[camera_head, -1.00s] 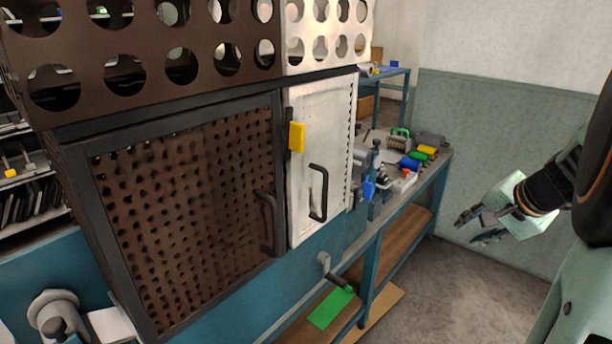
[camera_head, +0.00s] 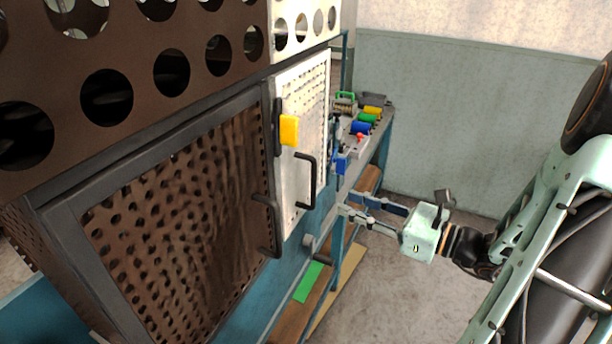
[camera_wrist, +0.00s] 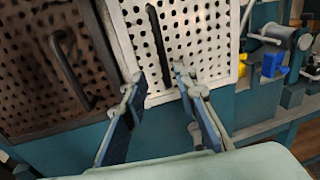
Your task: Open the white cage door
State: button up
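The white cage door (camera_head: 288,172) is perforated and looks shut, to the right of the brown cage door. Its black bar handle (camera_head: 312,182) stands upright on the door, and a yellow block (camera_head: 289,130) sits higher up near its left edge. My gripper (camera_head: 347,204) is open and empty, just right of the handle in the head view, its fingers pointing left. In the wrist view the white door (camera_wrist: 205,35) is ahead, and the lower end of its handle (camera_wrist: 157,45) appears between the open fingertips (camera_wrist: 160,83). The gap in depth is hard to tell.
The brown mesh door (camera_head: 170,220) with its own black handle (camera_head: 267,225) is on the left. A blue vise (camera_head: 341,163) and several coloured items stand on the bench right of the cage. A crank handle (camera_head: 318,252) sticks out below. Floor at right is clear.

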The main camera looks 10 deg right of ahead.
jog(key=r+m, duration=0.1)
send_over(314, 204)
jog(key=shift+w+t+p, duration=0.3)
jog(key=shift+w+p, duration=0.05)
jog(key=shift+w, duration=0.05)
jog(key=shift+c, duration=0.6)
grip_shut()
